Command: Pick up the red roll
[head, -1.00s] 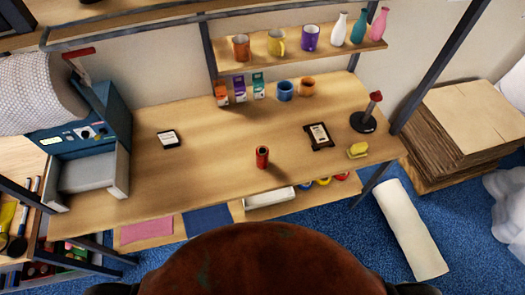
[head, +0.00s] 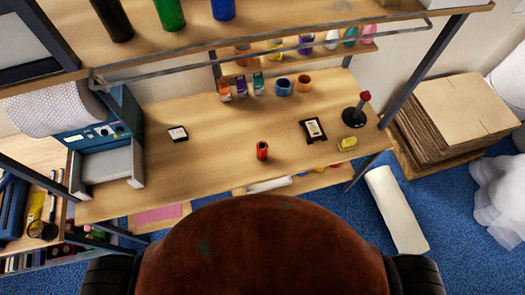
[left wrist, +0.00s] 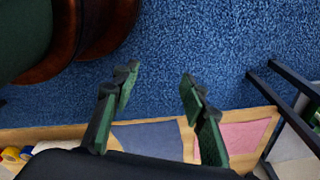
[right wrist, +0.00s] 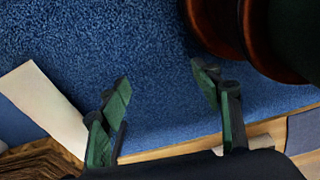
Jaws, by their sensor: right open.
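The red roll (head: 262,151) stands upright near the front edge of the wooden workbench (head: 220,170), about the middle of the head view. Its top shows a dark opening. My left gripper (left wrist: 158,88) is open and empty in the left wrist view, over the blue carpet and the bench's lower shelf. My right gripper (right wrist: 163,85) is open and empty in the right wrist view, also over the carpet. Neither gripper shows in the head view, and the roll shows in neither wrist view.
On the bench are a black-framed card (head: 313,130), a yellow object (head: 347,143), a dark stand (head: 355,116), small boxes and two mugs (head: 284,87). A blue machine (head: 105,140) stands left. Shelves hang above.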

